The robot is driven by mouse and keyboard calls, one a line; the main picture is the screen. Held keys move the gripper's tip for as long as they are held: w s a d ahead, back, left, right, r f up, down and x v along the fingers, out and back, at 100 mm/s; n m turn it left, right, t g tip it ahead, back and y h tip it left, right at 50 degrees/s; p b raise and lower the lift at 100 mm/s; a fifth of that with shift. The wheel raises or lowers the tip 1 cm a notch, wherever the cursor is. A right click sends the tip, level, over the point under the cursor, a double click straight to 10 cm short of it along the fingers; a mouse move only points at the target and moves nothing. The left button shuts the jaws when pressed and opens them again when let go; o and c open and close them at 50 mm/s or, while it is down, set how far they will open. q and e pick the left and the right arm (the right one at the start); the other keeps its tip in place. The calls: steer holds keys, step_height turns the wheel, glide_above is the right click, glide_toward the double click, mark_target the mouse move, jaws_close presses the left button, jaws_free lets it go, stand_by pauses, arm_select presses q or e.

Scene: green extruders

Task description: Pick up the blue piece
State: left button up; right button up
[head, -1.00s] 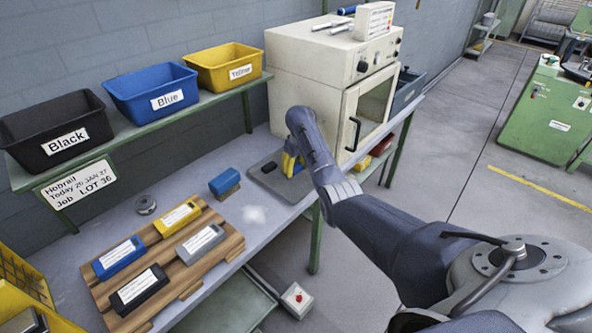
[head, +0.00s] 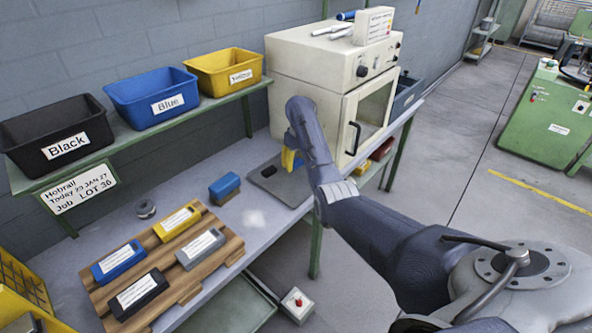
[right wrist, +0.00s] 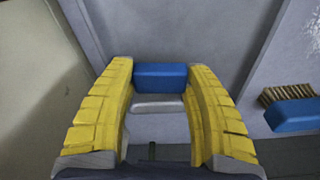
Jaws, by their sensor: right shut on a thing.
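My right gripper (right wrist: 160,85) is shut on the blue piece (right wrist: 160,77), a small block between its yellow fingertips in the right wrist view. In the head view this gripper (head: 291,160) points down over the dark grey mat (head: 290,190), in front of the oven. There the piece is mostly hidden by the fingers, and I cannot tell how far it is above the mat. My left gripper is not in view.
A blue brush (head: 224,187) lies left of the mat. A wooden board (head: 222,258) holds labelled blocks at the front left. Black (head: 90,122), blue (head: 120,90) and yellow (head: 205,65) bins stand on the shelf. The white oven (head: 300,75) stands close behind the gripper.

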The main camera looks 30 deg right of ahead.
mark_target(296, 161)
step_height(296, 161, up, 15)
stand_by(0.4)
steer(key=shift+r, duration=0.1)
stand_by(0.8)
